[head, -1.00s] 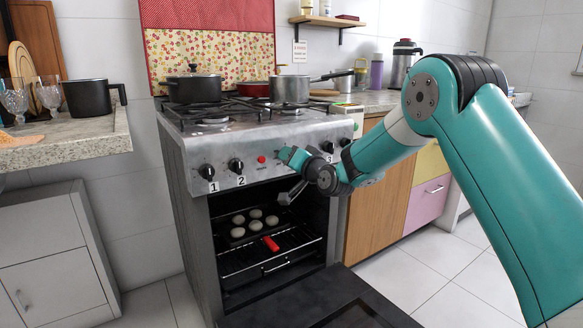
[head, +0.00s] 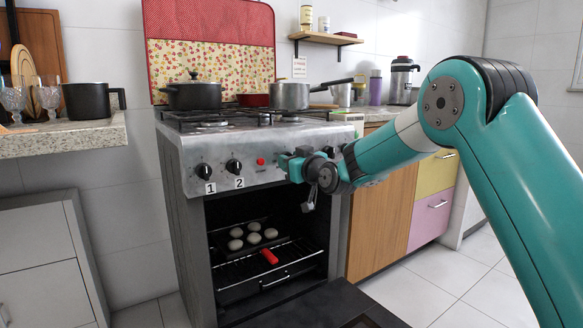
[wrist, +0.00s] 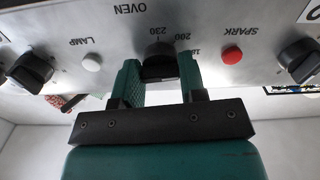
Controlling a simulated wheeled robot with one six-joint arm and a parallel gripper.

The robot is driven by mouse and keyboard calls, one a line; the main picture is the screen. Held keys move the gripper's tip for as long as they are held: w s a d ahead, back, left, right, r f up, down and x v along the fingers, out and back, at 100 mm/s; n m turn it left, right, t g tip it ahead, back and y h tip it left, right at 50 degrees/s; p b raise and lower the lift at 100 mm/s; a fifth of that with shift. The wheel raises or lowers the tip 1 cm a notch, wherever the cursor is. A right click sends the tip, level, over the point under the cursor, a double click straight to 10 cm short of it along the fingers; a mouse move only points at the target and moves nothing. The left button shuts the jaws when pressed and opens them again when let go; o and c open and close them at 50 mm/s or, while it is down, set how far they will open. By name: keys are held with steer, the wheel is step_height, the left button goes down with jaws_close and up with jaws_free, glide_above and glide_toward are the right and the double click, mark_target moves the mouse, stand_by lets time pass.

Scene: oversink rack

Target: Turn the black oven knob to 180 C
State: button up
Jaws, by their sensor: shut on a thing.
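The black oven knob (wrist: 159,54) is on the steel front panel under the word OVEN, which appears upside down in the wrist view. The numbers 230, 200 and part of another show beside it. My gripper (wrist: 159,74) is shut on the knob, with one teal finger on each side. The knob's pointer mark cannot be made out, so its setting is unclear. In the head view my gripper (head: 288,163) is against the panel, right of the red button, and hides the knob.
The stove (head: 250,145) has burner knobs on both sides of the oven knob. A white lamp button (wrist: 92,62) and a red spark button (wrist: 232,55) flank it.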

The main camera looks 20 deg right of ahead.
steer(key=shift+n, duration=0.3)
stand_by(0.4)
steer(key=o, duration=0.9)
steer(key=shift+v, duration=8.7)
steer(key=shift+a, duration=0.1)
